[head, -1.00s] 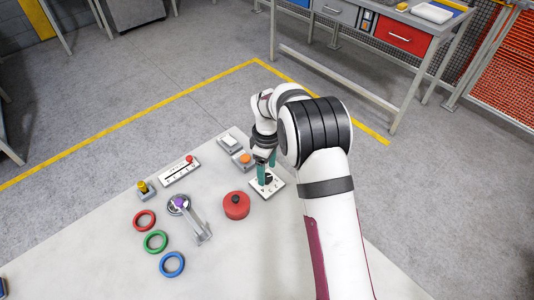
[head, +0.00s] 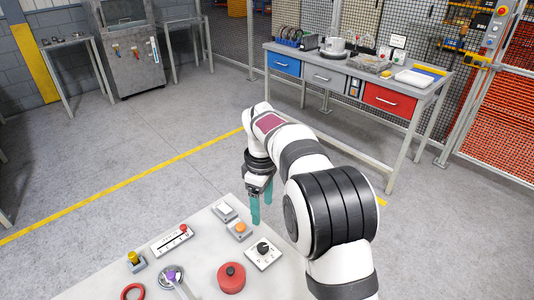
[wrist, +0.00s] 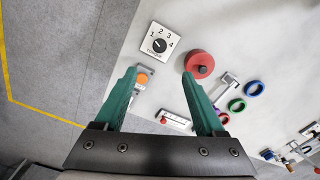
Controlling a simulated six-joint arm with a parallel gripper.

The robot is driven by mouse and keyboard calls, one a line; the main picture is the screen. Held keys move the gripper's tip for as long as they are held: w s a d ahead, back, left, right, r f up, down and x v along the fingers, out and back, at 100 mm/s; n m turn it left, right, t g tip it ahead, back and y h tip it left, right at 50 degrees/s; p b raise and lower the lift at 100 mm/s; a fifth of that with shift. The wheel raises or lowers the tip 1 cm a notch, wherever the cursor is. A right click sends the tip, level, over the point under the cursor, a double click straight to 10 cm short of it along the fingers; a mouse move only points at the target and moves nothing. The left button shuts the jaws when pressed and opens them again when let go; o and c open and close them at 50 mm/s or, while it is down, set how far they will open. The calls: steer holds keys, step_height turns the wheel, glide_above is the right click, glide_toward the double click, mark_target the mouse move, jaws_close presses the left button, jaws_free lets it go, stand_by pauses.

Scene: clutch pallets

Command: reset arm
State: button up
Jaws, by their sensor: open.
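My gripper (head: 261,208) is open and empty, with teal fingers pointing down, above the far edge of the pale table (head: 205,270). In the wrist view the open fingers (wrist: 160,95) have nothing between them but a view of the table. My arm reaches in from the lower right.
On the table are a red round button (head: 231,278), an orange button (head: 240,228), a white switch (head: 224,210), a slider (head: 172,240), a yellow-topped control (head: 134,260), a purple-knobbed lever (head: 171,275) and a red ring (head: 132,292). A workbench (head: 345,82) stands behind; floor between is clear.

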steer(key=s+d+r+m, duration=0.3)
steer(key=s+m, duration=0.1)
steer(key=s, duration=0.3)
steer(key=s+d+r+m, duration=0.4)
steer(key=s, duration=0.2)
steer(key=s+d+f+m+y, duration=0.1)
steer(key=s+m, duration=0.4)
steer(key=s, duration=0.5)
steer(key=s+d+f+m, duration=0.1)
steer(key=s+f+m, duration=0.2)
steer(key=s+m, duration=0.3)
steer(key=s, duration=0.4)
steer(key=shift+s+d+y, duration=0.25)
steer(key=shift+d+y, duration=0.1)
steer(key=shift+y, duration=0.05)
